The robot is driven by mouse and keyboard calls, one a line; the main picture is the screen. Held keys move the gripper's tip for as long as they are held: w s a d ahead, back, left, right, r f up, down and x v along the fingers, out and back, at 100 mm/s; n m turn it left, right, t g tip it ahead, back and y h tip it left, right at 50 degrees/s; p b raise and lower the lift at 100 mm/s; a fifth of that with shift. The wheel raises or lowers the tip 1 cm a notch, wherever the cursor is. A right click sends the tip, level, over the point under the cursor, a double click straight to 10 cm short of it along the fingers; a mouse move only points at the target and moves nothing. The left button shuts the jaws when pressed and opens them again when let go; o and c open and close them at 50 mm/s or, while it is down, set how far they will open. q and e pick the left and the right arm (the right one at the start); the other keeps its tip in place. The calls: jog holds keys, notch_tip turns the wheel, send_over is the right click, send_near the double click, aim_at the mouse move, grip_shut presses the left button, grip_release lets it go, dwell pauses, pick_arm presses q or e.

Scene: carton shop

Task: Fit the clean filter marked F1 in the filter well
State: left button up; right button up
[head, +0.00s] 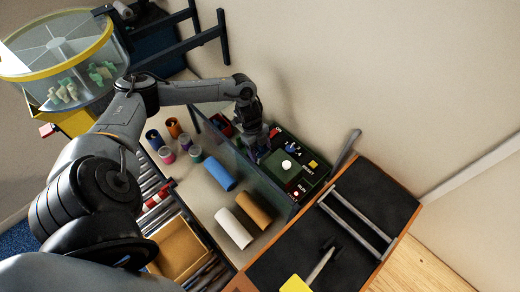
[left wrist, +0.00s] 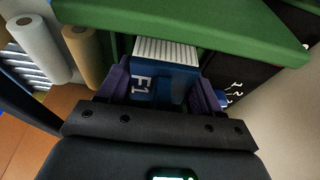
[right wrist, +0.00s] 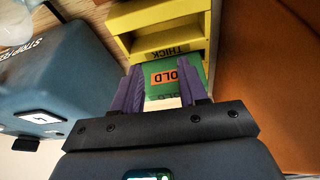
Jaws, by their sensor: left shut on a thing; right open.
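The clean filter (left wrist: 165,85) is a blue block with white pleats and "F1" on its face. My left gripper (left wrist: 163,92) is shut on it, one purple finger on each side. In the left wrist view a green edge (left wrist: 240,28) lies just beyond the pleats. I cannot make out the filter well. My right gripper (right wrist: 163,88) is open, its fingers either side of a green block (right wrist: 172,78) labelled "OLD"; I cannot tell whether they touch it.
A clear panel (head: 238,150) runs beside the machine. A black bench top (head: 375,200) holds rails and a hammer. The right wrist view shows a yellow rack (right wrist: 160,17) and a blue-grey box (right wrist: 45,85).

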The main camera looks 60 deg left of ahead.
pick_arm(q)
jog(key=shift+f, duration=0.15)
jog(key=shift+f+b, duration=0.35)
jog(key=shift+f, duration=0.15)
pick_arm(e)
jog(key=shift+d+f, duration=0.1)
jog(key=shift+f, duration=0.2)
pick_arm(q)
jog(key=shift+a, duration=0.1)
jog(key=o, duration=1.1)
jog(key=shift+c, duration=0.2)
pick_arm(e)
jog(key=shift+w, duration=0.1)
pick_arm(q)
jog(key=shift+r, duration=0.25)
pick_arm(e)
notch_tip(320, 180, down, 3)
jog(key=shift+r+b, duration=0.2)
jog(key=shift+b, duration=1.05)
pick_arm(q)
jog(key=w+v, duration=0.1)
jog(key=v, duration=1.1)
jog(key=shift+s+r, duration=0.4)
jog(key=shift+s, duration=0.1)
